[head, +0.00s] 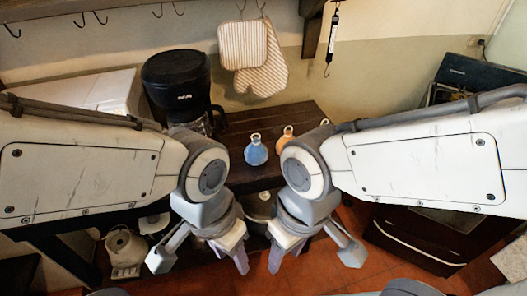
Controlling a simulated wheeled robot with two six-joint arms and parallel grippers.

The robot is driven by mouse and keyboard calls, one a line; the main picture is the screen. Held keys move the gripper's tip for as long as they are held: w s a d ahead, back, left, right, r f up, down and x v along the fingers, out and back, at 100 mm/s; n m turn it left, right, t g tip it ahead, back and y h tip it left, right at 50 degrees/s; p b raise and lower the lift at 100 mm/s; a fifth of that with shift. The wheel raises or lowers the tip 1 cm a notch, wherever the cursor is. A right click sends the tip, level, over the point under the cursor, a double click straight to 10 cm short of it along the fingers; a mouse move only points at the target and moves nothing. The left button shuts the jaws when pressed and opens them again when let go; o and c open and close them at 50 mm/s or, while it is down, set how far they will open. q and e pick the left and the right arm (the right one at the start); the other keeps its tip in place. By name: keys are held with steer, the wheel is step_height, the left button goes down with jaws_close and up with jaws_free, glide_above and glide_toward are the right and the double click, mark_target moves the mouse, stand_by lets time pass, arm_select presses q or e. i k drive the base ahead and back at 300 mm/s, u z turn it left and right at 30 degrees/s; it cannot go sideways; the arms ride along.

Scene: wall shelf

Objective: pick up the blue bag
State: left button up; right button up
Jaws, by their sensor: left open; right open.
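The blue bag (256,153), small and rounded with a narrow neck and a ring-like top, stands upright on the dark wooden shelf (238,126). It sits between my two arms in the picture. My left gripper (202,262) is open and empty, pointing down, lower in the picture and left of the bag. My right gripper (314,260) is open and empty, pointing down, lower and right of the bag. Neither touches the bag. My arms hide parts of the shelf on both sides.
An orange bag (284,142) stands just right of the blue one, partly hidden by my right arm. A black coffee maker (177,82) stands at left. Striped cloths (262,55) hang on the wall behind.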

mark_target(256, 153)
steer(key=z, duration=0.45)
steer(key=k, duration=1.15)
steer(key=z, duration=1.25)
steer(key=i, duration=0.65)
steer(key=u, duration=0.85)
steer(key=i, duration=0.95)
steer(key=u, duration=0.25)
